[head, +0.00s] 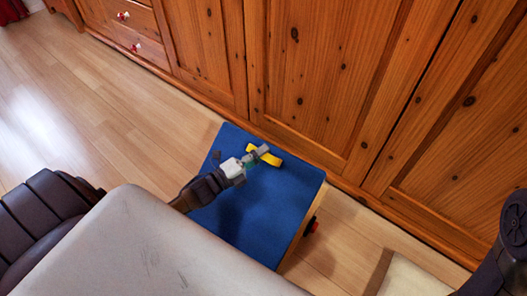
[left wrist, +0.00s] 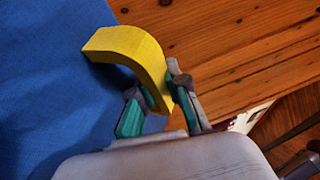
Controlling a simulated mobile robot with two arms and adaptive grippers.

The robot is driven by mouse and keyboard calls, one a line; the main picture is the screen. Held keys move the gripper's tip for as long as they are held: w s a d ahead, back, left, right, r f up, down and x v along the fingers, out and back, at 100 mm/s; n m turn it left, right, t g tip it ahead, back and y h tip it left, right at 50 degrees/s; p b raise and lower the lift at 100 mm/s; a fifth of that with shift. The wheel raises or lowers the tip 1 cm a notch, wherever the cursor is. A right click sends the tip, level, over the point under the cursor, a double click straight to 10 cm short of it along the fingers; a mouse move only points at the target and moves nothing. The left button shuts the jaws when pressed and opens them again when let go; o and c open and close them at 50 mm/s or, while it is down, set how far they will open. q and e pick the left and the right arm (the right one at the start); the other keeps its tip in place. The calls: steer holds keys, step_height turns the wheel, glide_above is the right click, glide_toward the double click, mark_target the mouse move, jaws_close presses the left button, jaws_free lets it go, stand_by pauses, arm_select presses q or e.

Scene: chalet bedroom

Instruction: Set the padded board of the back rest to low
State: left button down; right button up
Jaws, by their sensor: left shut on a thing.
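The padded board (head: 285,200) of the back rest is blue with a pale wooden side edge, in the middle of the head view beside the wooden cupboard. Its blue surface also fills the left of the left wrist view (left wrist: 40,80). A curved yellow handle (head: 268,157) is at the board's far part; it shows large in the left wrist view (left wrist: 125,42). My left gripper (head: 257,155) is shut on the handle's end, with green-padded fingers (left wrist: 162,105) on either side. The board's exact tilt is hard to tell. My right gripper is out of view.
A tall wooden cupboard (head: 330,70) stands just behind the board. Drawers with red-and-white knobs (head: 123,16) are at the upper left. Open wooden floor (head: 90,110) lies to the left.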

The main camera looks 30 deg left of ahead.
arm_select(q)
steer(key=c, duration=1.1)
jaws_free()
steer(key=shift+c, duration=0.2)
steer(key=v, duration=1.2)
